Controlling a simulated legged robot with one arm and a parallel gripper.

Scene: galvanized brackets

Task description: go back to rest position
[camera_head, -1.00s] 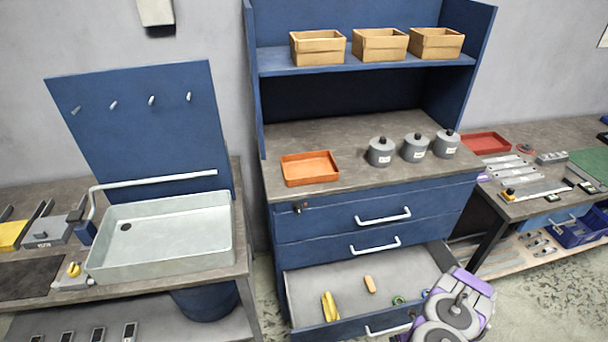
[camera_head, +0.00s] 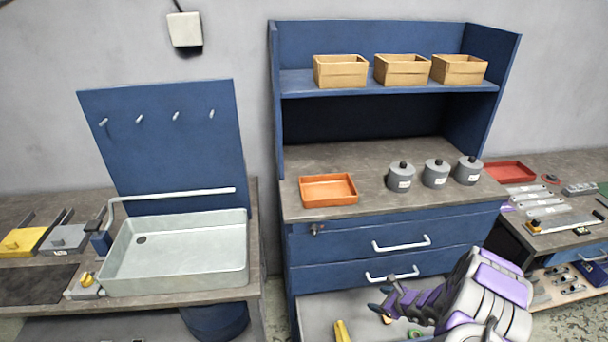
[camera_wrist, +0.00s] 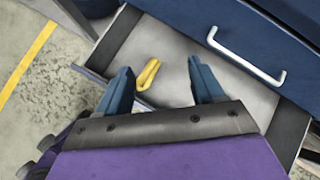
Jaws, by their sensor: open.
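My gripper (camera_head: 381,300) is in the lower right of the head view, in front of the cabinet and over its open bottom drawer (camera_head: 316,312). The wrist view shows my gripper (camera_wrist: 160,82) with its two blue fingers spread and nothing between them. A yellow object (camera_head: 341,331) lies in the drawer and also shows in the wrist view (camera_wrist: 148,74), beyond the fingers. A green ring-like item (camera_head: 415,334) lies farther right in the drawer, partly hidden by my arm.
The blue cabinet's two upper drawers are shut. An orange tray (camera_head: 328,190) and three grey canisters (camera_head: 436,174) stand on its top. Three cardboard boxes (camera_head: 402,70) sit on the shelf. A sink (camera_head: 180,252) is at left, and a workbench with a red tray (camera_head: 510,172) at right.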

